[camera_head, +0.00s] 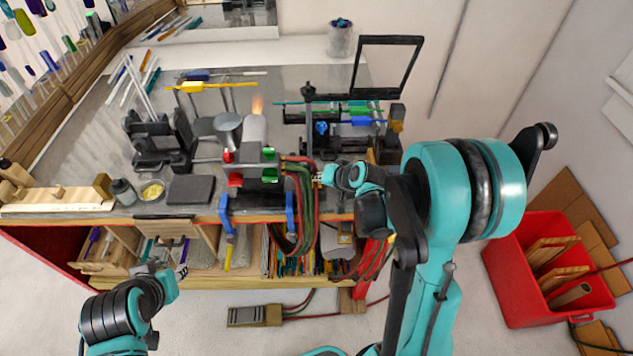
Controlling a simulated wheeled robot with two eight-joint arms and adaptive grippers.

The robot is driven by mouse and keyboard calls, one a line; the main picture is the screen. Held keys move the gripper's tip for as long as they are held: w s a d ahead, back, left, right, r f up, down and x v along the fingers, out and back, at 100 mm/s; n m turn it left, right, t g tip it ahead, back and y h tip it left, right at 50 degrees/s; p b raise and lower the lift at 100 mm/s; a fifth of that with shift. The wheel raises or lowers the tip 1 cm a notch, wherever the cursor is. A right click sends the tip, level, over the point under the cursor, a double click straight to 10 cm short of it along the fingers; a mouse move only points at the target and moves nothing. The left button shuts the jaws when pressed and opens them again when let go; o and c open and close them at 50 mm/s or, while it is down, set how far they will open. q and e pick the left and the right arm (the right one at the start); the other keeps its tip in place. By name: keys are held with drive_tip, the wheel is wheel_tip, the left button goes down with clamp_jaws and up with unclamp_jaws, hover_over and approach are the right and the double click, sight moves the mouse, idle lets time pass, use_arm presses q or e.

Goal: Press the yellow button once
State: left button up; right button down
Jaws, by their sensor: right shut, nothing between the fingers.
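No plain yellow button can be made out. A small round yellow-topped thing (152,190) sits on the bench at the left beside a dark jar; I cannot tell whether it is a button. My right gripper (317,179) is shut and empty at the bench's front edge, just right of the torch's red and green hoses; the wrist partly hides it. My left gripper (170,262) is low in front of the bench by the open drawer, small and unclear, and I cannot tell its opening.
The burner (257,176) with red and green knobs stands mid-bench, a flame behind it. A dark flat pad (190,189) lies left of it. Clamps and rod holders crowd the bench. A foot pedal (255,316) and a red bin (507,285) are on the floor.

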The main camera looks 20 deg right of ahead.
sight(318, 185)
drive_tip(key=shift+r, duration=0.15)
drive_tip(key=shift+r+p, duration=0.65)
drive_tip(key=shift+r, duration=0.2)
drive_tip(key=shift+r+p, duration=1.85)
drive_tip(key=shift+r, duration=0.7)
drive_tip(key=shift+f, duration=0.1)
drive_tip(key=shift+s+a+f+b, duration=0.1)
drive_tip(key=shift+s+f+b, duration=0.05)
drive_tip(key=shift+b, duration=0.3)
drive_tip(key=s+a+f+n+h+b, duration=0.1)
drive_tip(key=s+a+f+n+b, duration=0.1)
drive_tip(key=s+f+b, duration=0.4)
drive_tip(key=s+a+f+n+g+h+b, duration=0.1)
drive_tip(key=s+f+b, duration=0.6)
drive_tip(key=s+b, duration=0.8)
drive_tip(key=shift+s+a+f+n+g+h+b, duration=0.2)
drive_tip(key=shift+a+n+g+h+b, duration=0.15)
drive_tip(key=shift+a+n, duration=0.65)
